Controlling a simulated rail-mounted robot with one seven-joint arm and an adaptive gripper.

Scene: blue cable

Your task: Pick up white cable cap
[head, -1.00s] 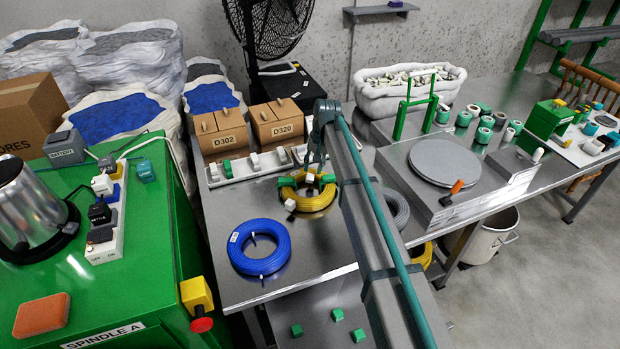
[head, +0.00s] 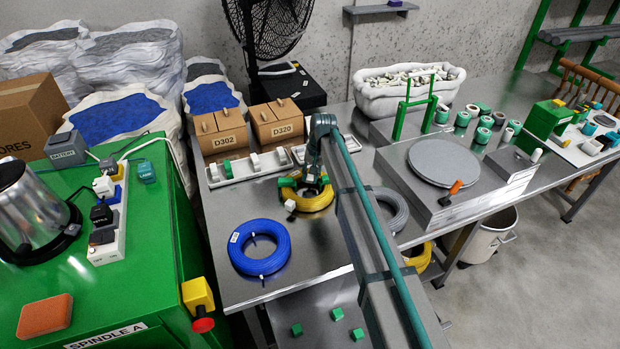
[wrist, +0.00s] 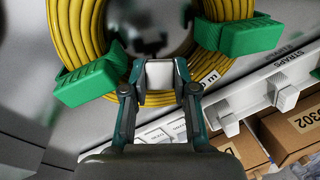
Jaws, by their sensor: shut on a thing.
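A white cable cap (wrist: 160,74) sits between the two fingertips of my gripper (wrist: 160,78) in the wrist view. The gripper is shut on it. The cap is at the yellow cable coil (wrist: 85,30), with a green cap (wrist: 88,83) to its left and another green cap (wrist: 240,36) to its right. In the head view my gripper (head: 313,184) is low over the yellow coil (head: 318,202) and hides the held cap. Whether the cap is clear of the coil cannot be told.
A blue cable coil (head: 260,247) lies to the left, and a grey coil (head: 392,208) lies to the right, partly behind my arm. A white rail (head: 240,171) with caps and boxes (head: 218,135) stands behind. The table front between the coils is bare.

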